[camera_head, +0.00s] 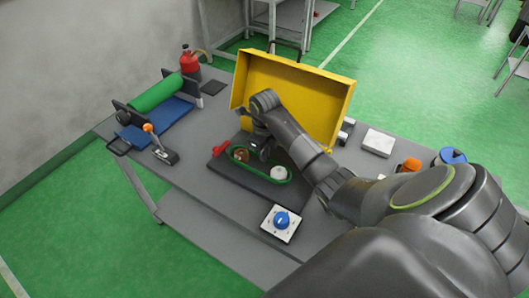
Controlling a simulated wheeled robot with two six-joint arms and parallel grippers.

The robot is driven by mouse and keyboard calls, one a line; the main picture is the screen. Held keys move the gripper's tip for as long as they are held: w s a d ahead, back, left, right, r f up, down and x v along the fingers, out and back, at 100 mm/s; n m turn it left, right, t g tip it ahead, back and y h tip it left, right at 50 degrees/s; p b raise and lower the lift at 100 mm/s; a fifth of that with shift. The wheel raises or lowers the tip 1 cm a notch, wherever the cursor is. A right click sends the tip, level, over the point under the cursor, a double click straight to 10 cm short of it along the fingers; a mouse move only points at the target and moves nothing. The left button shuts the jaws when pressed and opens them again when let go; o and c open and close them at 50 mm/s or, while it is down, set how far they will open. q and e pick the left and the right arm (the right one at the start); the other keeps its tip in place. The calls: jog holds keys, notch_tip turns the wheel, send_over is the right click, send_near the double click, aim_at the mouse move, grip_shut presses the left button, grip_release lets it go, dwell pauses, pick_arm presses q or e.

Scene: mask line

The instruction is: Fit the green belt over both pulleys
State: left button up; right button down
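The green belt (264,178) lies as a long loop on a dark plate (230,176) in the middle of the table. A white pulley (279,173) shows inside its right end and a brown pulley (241,155) inside its left end. The loop appears to run around both, but I cannot tell whether it is seated in their grooves. My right gripper (264,150) is above the belt between the pulleys, partly hidden by its own arm, and its fingers are too small to judge. My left gripper is not in view.
A yellow open box or guard (295,88) stands right behind the plate. A blue knob (282,219) on a white base is in front. A lever with an orange ball (148,128) and a green roller (155,93) are at the left. A white block (378,142) is at the right.

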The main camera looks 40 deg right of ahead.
jog(key=c, duration=1.6)
grip_release()
jog(key=shift+r, duration=0.6)
notch_tip(320, 180, up, 6)
jog(key=shift+f, duration=0.2)
notch_tip(320, 180, up, 11)
jog(key=p, duration=1.1)
jog(key=shift+f, duration=0.15)
